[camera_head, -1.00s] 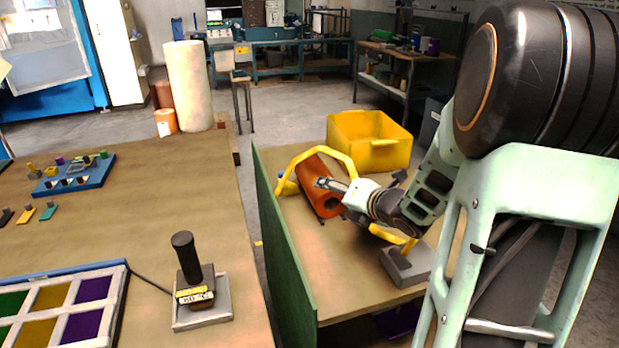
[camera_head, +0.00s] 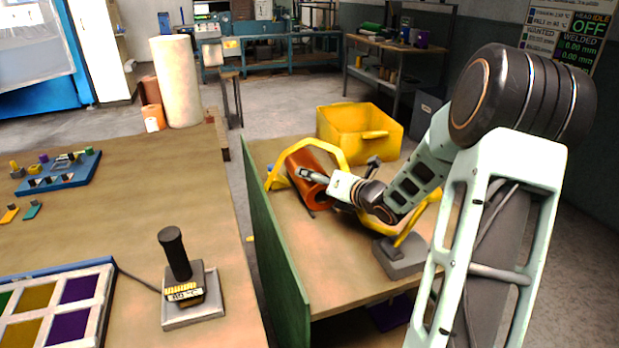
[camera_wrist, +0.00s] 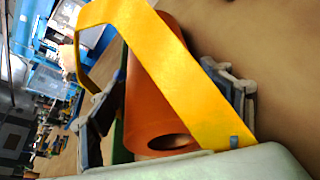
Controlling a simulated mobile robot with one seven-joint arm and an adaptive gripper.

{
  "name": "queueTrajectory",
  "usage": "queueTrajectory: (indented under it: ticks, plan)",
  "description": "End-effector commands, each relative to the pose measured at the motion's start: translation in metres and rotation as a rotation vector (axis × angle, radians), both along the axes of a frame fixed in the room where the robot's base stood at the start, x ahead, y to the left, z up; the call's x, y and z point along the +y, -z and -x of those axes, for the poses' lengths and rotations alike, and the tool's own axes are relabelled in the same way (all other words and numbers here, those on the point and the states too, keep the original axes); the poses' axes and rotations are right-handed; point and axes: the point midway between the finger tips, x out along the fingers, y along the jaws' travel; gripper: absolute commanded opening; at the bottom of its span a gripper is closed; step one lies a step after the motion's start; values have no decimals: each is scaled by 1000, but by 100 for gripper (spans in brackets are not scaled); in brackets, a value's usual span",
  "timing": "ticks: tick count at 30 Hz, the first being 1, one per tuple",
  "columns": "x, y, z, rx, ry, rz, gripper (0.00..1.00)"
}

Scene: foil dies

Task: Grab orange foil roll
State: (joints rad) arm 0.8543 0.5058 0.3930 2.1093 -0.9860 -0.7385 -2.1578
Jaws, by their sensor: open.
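The orange foil roll (camera_head: 304,176) lies on the right-hand table, partly behind a yellow curved bar (camera_head: 342,158) and my arm. In the wrist view the orange roll (camera_wrist: 160,95) lies lengthwise between the two fingers, its dark hollow end facing the camera. The yellow bar (camera_wrist: 175,75) crosses over it in front of the camera. My gripper (camera_head: 306,174) is at the roll in the head view. In the wrist view my gripper (camera_wrist: 165,110) is open, one finger left and one right of the roll. Contact with the roll cannot be told.
A green panel (camera_head: 270,240) edges the table's left side. A yellow bin (camera_head: 350,135) stands behind the roll. A grey block (camera_head: 400,262) sits near the front right.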

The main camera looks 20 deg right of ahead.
Motion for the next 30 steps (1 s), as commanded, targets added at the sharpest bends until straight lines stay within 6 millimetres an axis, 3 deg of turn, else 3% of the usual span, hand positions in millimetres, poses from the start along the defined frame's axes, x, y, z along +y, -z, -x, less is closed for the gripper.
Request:
queueTrajectory:
  ticks: [6,14,30]
  plan:
    - [6,8,-24,-1,-1,-2,73]
    - [6,9,-27,1,-1,0,73]
    - [6,8,-27,0,0,0,15]
